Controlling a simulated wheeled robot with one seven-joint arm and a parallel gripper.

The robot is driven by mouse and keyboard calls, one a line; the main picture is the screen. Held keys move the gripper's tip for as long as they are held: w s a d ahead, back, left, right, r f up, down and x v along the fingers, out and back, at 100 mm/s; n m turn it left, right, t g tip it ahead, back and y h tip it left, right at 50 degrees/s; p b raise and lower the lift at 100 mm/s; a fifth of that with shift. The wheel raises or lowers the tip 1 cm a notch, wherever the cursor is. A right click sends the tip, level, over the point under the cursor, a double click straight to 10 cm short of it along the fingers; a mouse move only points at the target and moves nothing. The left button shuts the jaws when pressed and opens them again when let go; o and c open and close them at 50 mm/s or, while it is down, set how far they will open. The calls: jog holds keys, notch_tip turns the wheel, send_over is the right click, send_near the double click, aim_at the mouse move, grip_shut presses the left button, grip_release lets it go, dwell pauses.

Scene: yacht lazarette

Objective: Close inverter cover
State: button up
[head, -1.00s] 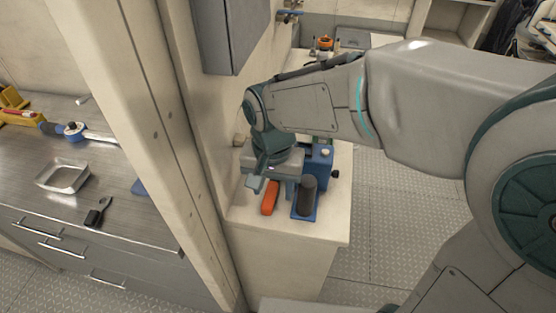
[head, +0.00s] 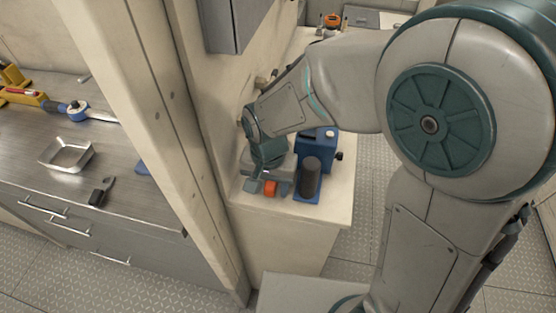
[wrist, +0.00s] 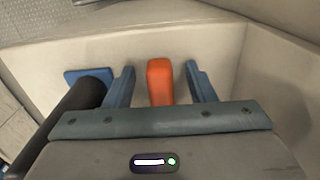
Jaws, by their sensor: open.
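My gripper (wrist: 158,68) is open, its two blue-grey fingers on either side of an orange block-like object (wrist: 160,84). Small gaps show between the fingers and the orange object. In the head view my gripper (head: 262,186) is low over the white counter and hides most of the orange object (head: 271,188). No part is clearly recognisable as the inverter cover. A grey box (head: 232,25) hangs on the wall above the counter, cut off by the top edge; whether it is the inverter cannot be told.
A blue device with a dark cylinder (head: 311,178) stands right beside my gripper. The white counter (head: 325,207) ends just in front. A pale post (head: 150,100) separates it from a steel bench (head: 120,155) with a metal tray (head: 66,157). Patterned floor lies to the right.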

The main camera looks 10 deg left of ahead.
grip_shut()
jog(key=shift+r, duration=0.15)
